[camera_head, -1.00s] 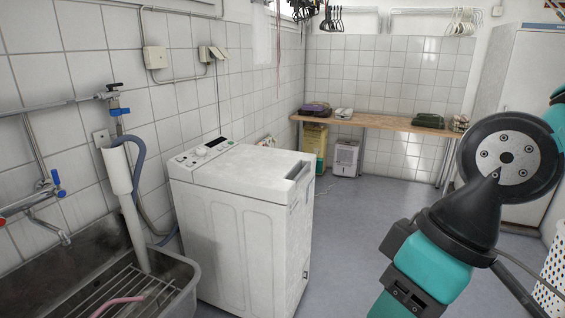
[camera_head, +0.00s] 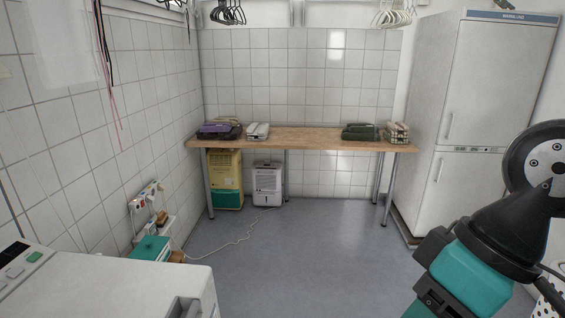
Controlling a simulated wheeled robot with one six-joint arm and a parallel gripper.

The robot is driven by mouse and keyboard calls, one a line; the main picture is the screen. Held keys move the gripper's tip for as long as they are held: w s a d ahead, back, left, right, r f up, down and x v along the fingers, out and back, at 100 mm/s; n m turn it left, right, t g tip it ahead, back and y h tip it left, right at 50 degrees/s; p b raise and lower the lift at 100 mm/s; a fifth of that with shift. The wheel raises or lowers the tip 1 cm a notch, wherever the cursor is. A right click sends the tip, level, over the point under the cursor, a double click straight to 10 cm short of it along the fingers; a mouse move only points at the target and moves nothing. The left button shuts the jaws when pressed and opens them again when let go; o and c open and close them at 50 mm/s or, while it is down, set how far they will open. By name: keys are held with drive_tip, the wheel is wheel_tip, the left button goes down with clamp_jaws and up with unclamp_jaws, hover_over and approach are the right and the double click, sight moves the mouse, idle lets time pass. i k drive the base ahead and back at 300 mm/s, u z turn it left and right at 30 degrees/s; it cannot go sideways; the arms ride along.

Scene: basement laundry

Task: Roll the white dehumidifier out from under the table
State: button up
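The white dehumidifier (camera_head: 267,184) stands upright on the floor under the left part of the wooden table (camera_head: 300,139), against the back wall. A white cord (camera_head: 243,236) runs from near it across the floor to the left wall. A larger yellow and green unit (camera_head: 227,180) stands close beside it on its left. My arm, black and teal, shows at the right edge, far from the dehumidifier. My gripper is outside the picture.
A white washing machine (camera_head: 110,287) fills the lower left. A tall white fridge (camera_head: 478,120) stands at the right. Power sockets (camera_head: 147,196) and a teal box (camera_head: 151,249) sit along the left wall. The grey floor (camera_head: 320,250) before the table is open.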

sight(268, 178)
drive_tip(key=z, duration=0.05)
drive_tip(key=i, duration=2)
drive_tip(key=u, duration=0.25)
drive_tip(key=i, duration=1.65)
drive_tip(key=u, duration=0.25)
